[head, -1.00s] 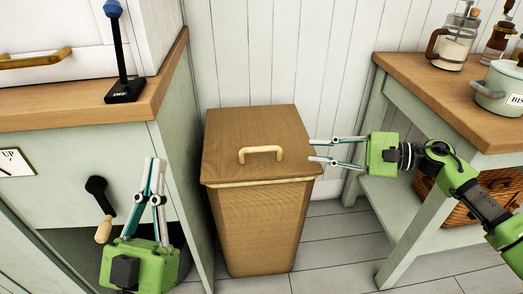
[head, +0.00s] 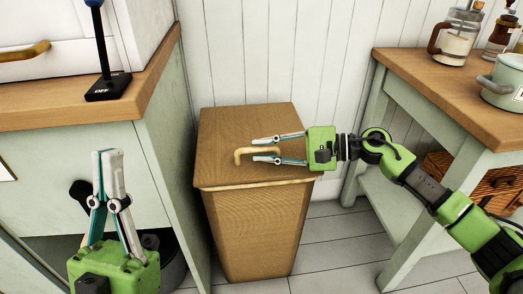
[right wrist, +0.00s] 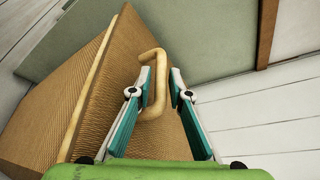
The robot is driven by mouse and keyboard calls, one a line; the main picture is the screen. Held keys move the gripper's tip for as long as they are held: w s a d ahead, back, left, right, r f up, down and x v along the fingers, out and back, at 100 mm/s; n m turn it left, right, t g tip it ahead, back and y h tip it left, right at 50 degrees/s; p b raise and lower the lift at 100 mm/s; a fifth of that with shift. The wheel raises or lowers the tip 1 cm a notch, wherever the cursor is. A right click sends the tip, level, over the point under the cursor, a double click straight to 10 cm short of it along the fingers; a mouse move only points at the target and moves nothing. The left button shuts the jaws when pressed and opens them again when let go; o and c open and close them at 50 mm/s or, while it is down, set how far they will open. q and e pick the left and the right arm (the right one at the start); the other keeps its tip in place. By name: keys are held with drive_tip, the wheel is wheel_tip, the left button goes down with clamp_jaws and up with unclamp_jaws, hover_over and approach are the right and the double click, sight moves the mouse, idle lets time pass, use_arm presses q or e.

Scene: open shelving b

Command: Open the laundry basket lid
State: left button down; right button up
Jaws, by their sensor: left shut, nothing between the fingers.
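The laundry basket (head: 252,228) is a tall brown woven bin on the floor between the two counters. Its lid (head: 225,122) is closed, with a pale wooden handle (head: 238,152) on top. My right gripper (head: 252,149) is open over the lid, with its fingertips at the handle's right part. In the right wrist view the handle (right wrist: 156,75) stands between the two open fingers (right wrist: 160,82); I see no firm grip on it. My left gripper (head: 107,154) is shut and empty, in front of the left cabinet, away from the basket.
A left counter (head: 40,117) holds a black stand with a blue top (head: 108,85). A right table (head: 440,80) carries a glass press (head: 455,38) and a pale green pot (head: 505,82), with a wicker basket (head: 470,182) below. Floor (head: 335,245) is clear right of the bin.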

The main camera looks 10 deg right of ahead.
drive_tip(key=shift+w+a+f, duration=0.1)
drive_tip(key=shift+w+a, duration=0.05)
drive_tip(key=shift+a, duration=0.25)
drive_tip(key=shift+c, duration=0.4)
clamp_jaws()
